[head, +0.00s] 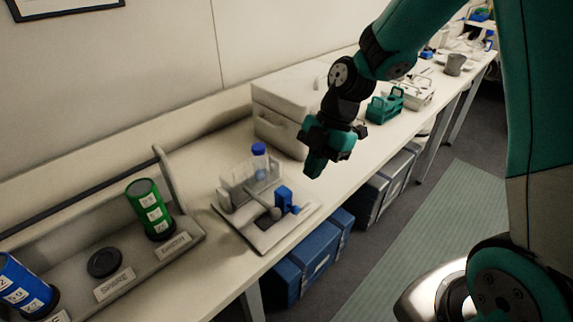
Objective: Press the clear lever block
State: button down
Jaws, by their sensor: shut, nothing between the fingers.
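A clear block (237,191) stands on a pale base plate (268,238) on the bench, in the head view. A grey rod with a round end (274,213) reaches forward from beside it. A blue part (284,198) stands at the right of the plate. Which of these is the lever is too small to tell. A clear bottle with a blue cap (259,149) stands at the clear block's back right. My gripper (314,170) is shut and empty, pointing down, in the air to the right of the plate and apart from everything on it.
A white case (287,103) stands behind my gripper. A grey rack (187,247) at left holds a green cylinder (150,209), a blue cylinder (22,287) and a dark round seat (104,262). A teal carrier (385,105) stands farther right. Blue boxes (306,262) sit under the bench.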

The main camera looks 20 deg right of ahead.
dwell(0.4)
jog(key=s+a+r+m, duration=0.3)
jog(key=s+r+m, duration=0.3)
jog(key=s+m, duration=0.2)
jog(key=s+a+r+m+t, duration=0.1)
jog(key=s+a+r+m, duration=0.3)
jog(key=s, duration=0.5)
notch_tip(320, 180, up, 2)
jog(key=m, duration=0.3)
jog(key=shift+s+a+m+h+b, duration=0.2)
jog(key=shift+m+h+b, duration=0.1)
jog(key=shift+m, duration=0.1)
